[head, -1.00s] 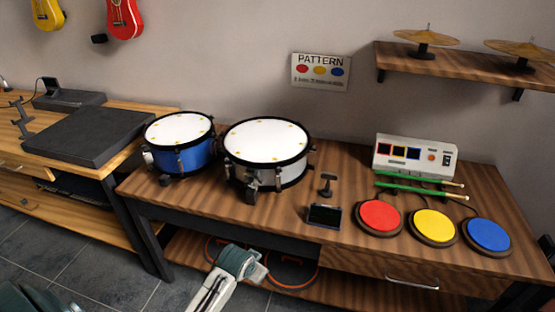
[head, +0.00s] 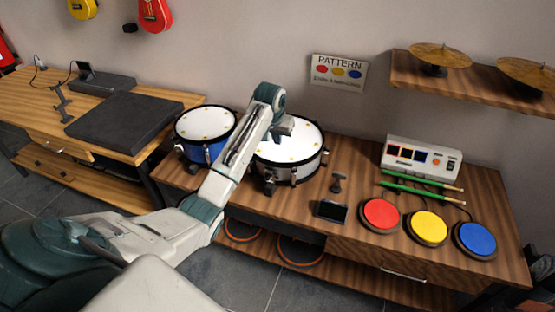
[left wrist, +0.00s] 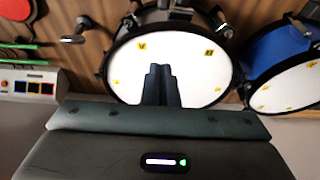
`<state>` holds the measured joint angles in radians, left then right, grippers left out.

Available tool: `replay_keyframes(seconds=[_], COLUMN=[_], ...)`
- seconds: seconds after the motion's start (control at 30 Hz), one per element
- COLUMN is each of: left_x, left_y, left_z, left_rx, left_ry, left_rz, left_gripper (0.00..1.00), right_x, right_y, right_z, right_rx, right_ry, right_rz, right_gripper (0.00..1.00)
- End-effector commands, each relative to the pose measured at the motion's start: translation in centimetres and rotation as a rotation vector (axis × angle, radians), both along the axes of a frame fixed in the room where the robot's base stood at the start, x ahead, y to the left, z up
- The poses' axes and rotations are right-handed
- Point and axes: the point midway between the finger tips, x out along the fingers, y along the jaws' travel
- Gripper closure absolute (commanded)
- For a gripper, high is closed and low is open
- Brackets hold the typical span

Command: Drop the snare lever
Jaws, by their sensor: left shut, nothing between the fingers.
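The snare drum (head: 308,148), with a white head, black rims and a silver shell, stands on the wooden table. A dark fitting (head: 269,185), which looks like the snare lever, is on its front side; whether it is up or down is too small to tell. My left gripper (head: 287,127) is over the drum's far left part, apart from the fitting. In the left wrist view its dark fingers (left wrist: 160,86) are shut and empty in front of the drum head (left wrist: 190,65). My arm hides the drum's left edge. My right gripper is not in view.
A blue drum (head: 206,136) stands left of the snare drum. A cymbal shelf (head: 470,80) hangs above.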

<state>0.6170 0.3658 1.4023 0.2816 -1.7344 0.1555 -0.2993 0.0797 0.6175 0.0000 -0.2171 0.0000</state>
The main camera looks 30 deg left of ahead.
Motion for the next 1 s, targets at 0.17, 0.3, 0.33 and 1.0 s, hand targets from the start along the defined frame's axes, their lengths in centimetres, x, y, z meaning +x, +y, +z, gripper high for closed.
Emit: replay_keyframes(seconds=[0.17,0.3,0.33,1.0], left_x=[0.9,1.7,1.9,-0.9], left_y=[0.2,0.3,0.4,-0.3], left_z=[-3.1,-6.1,-6.7,-10.6], left_rx=[-0.002,-0.002,-0.002,0.001], left_ry=[0.006,0.006,0.005,-0.001], left_rz=[0.001,-0.001,0.0,-0.002], left_gripper=[1.0,1.0,1.0,1.0], right_x=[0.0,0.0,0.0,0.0], right_y=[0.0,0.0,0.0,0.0], right_z=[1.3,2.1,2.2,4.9], right_rx=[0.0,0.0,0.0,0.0], right_ry=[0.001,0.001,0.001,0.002], right_rz=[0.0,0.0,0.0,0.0], right_gripper=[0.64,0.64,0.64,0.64])
